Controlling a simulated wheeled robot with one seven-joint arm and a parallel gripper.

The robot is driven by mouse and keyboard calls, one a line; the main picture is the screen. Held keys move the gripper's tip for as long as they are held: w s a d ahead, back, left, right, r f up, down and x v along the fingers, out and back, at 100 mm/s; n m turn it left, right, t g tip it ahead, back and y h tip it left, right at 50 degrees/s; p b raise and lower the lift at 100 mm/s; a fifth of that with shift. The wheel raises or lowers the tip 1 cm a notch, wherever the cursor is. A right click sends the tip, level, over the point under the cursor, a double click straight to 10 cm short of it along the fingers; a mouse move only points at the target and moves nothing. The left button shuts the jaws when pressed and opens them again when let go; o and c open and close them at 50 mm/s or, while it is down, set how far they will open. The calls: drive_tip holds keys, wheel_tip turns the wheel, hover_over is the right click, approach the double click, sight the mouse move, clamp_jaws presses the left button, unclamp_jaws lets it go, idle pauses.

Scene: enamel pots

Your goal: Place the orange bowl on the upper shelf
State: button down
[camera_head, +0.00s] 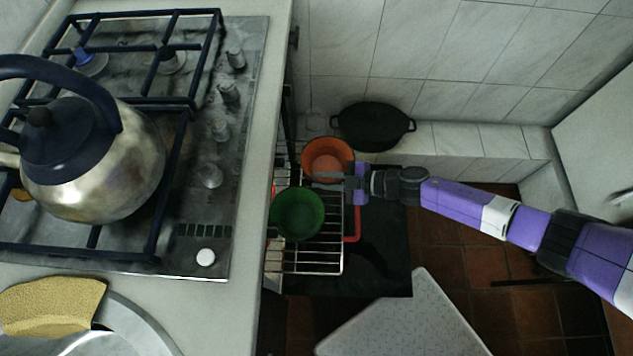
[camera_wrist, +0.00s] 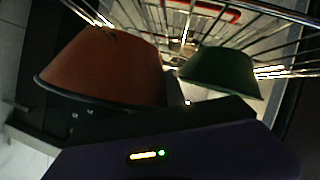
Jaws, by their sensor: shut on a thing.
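The orange bowl (camera_head: 326,158) is at the back end of the wire shelf in the head view, next to my gripper (camera_head: 335,178). My gripper is shut on the bowl's near rim, as far as the head view shows. In the wrist view the orange bowl (camera_wrist: 108,66) fills the left, right in front of the gripper body; the fingertips are hidden there. The wire shelf (camera_head: 310,268) sticks out beside the counter. Whether the bowl touches the shelf cannot be told.
A green bowl (camera_head: 298,214) stands on the wire shelf, close in front of the orange bowl; it also shows in the wrist view (camera_wrist: 221,72). A black pan (camera_head: 372,126) is behind, near the wall. The counter with a kettle (camera_head: 92,160) borders the left. The shelf's front end is bare.

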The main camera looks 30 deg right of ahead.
drive_tip(key=shift+w+a, duration=0.55)
drive_tip(key=shift+w, duration=0.1)
drive_tip(key=shift+f+b, duration=1.5)
drive_tip(key=shift+f, duration=0.25)
drive_tip(key=shift+f, duration=0.1)
drive_tip(key=c, duration=1.3)
unclamp_jaws()
drive_tip(key=shift+c, duration=0.2)
